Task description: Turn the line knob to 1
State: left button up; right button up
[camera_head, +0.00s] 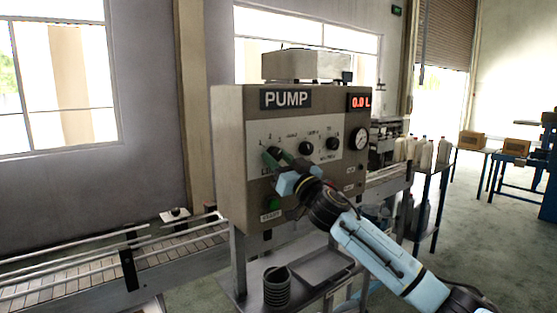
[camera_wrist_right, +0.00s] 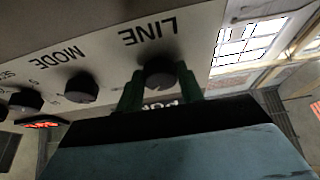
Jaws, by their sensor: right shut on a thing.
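The pump panel (camera_head: 230,110) stands in the middle of the head view, with a row of black knobs on a pale plate. The line knob (camera_wrist_right: 160,73) is dark and round, below the upside-down word LINE in the right wrist view. My right gripper (camera_wrist_right: 160,82) has one green finger on each side of this knob and is shut on it. In the head view the right gripper (camera_head: 279,157) covers most of the knob, so its pointer setting cannot be read. My left gripper is not in view.
The mode knob (camera_wrist_right: 81,88) is beside the line knob. A conveyor (camera_head: 95,270) runs at lower left. Bottles (camera_head: 425,152) stand at right.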

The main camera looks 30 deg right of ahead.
jog(key=shift+n, duration=0.3)
jog(key=n+y, duration=0.1)
jog(key=n+p, duration=0.1)
jog(key=n, duration=0.1)
jog(key=shift+d+r+n+y+p, duration=0.2)
jog(key=shift+n+y+p, duration=0.1)
jog(key=shift+y, duration=0.1)
jog(key=n+g+y+p, duration=0.1)
jog(key=n+p, duration=0.1)
jog(key=n, duration=0.2)
jog(key=shift+y, duration=0.4)
jog(key=n+g+y+p, duration=0.1)
jog(key=n, duration=0.1)
jog(key=n+y+p, duration=0.1)
jog(key=n+p, duration=0.1)
jog(key=shift+d+r+n+g, duration=0.15)
jog(key=shift+n+g, duration=0.25)
jog(key=n+g+p, duration=0.1)
jog(key=n+p, duration=0.2)
jog(key=n, duration=0.1)
jog(key=shift+d+r+y, duration=0.1)
jog(key=shift+y, duration=0.3)
jog(key=n+g+p, duration=0.1)
jog(key=n, duration=0.1)
jog(key=shift+n+g+p, duration=0.3)
jog(key=shift+n+p, duration=0.05)
jog(key=shift+n, duration=0.05)
jog(key=shift+n+g, duration=0.5)
jog(key=shift+n, duration=0.8)
jog(key=o, duration=1)
